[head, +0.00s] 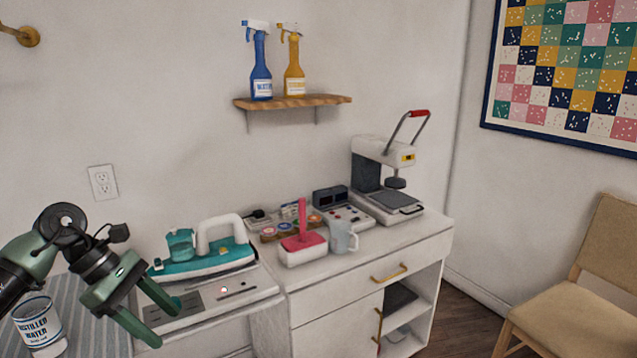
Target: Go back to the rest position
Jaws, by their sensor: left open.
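My left gripper (151,318) comes in from the left, its green fingers open and apart with nothing between them. It hangs in front of the left end of the cabinet, near the front of the iron's base (196,300). The teal iron (205,258) with a white handle rests on that base. My right gripper does not show in this view.
A distilled water can (38,325) stands at lower left beside my arm. On the white cabinet (335,318) are a pink-topped box (303,250), a grey mug (343,237) and a heat press (385,180). A chair (575,310) stands right. Spray bottles sit on a wall shelf (292,102).

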